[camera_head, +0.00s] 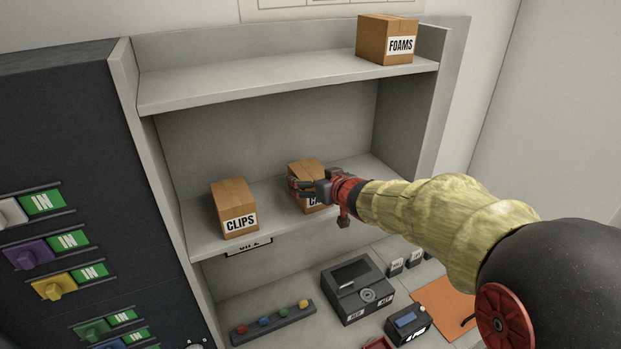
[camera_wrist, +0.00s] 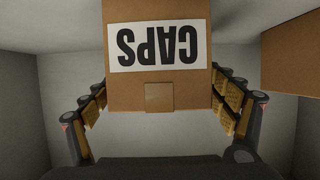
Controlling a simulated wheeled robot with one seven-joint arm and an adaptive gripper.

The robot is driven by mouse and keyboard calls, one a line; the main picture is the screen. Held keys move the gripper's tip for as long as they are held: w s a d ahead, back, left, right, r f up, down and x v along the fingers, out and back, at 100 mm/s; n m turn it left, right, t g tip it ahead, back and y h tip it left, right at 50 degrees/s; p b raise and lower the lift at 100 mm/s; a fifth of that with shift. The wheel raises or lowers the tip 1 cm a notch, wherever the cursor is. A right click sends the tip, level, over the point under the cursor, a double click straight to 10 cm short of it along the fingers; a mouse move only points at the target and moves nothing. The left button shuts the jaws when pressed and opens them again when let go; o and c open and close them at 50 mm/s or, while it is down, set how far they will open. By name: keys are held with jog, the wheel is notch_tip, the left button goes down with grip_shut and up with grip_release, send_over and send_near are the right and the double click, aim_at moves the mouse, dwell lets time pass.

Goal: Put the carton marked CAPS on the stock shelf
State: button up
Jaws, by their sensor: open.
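The CAPS carton (camera_head: 306,167), a brown box with a white label, stands on the middle shelf (camera_head: 274,200) of the grey shelf unit. My gripper (camera_head: 307,188) is open at its front and partly hides the label. In the wrist view the carton (camera_wrist: 160,82) sits between the two open fingers, its label upside down. Small gaps seem to show beside the fingers; I cannot tell whether either one touches it. I cannot tell which shelf is the stock shelf; the tag under the middle shelf is partly hidden.
The CLIPS carton (camera_head: 234,207) stands left of CAPS; a carton side (camera_wrist: 290,62) shows at right in the wrist view. The FOAMS carton (camera_head: 386,39) is on the top shelf (camera_head: 250,78), whose left and middle are clear. Devices, including a dark box (camera_head: 357,287), stand below.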

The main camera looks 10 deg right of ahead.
jog(key=s+d+r+m+g+h+p, duration=0.1)
jog(key=s+d+r+m+h, duration=0.2)
jog(key=s, duration=0.7)
jog(key=s+d+r+g+h+p, duration=0.15)
jog(key=s+d+r, duration=0.3)
jog(key=s, duration=0.55)
jog(key=s+a+f+g+y, duration=0.1)
jog(key=s+a+f, duration=0.3)
jog(key=s, duration=0.6)
jog(key=s+a+f+g+y, duration=0.1)
jog(key=s+a+f+g, duration=0.2)
jog(key=s, duration=0.7)
jog(key=shift+s+a+f+n+g+b, duration=0.25)
jog(key=shift+a+f+n+g+b, duration=0.2)
jog(key=shift+f+g, duration=0.1)
jog(key=shift+d, duration=0.1)
notch_tip(320, 180, down, 32)
jog(key=b, duration=3.2)
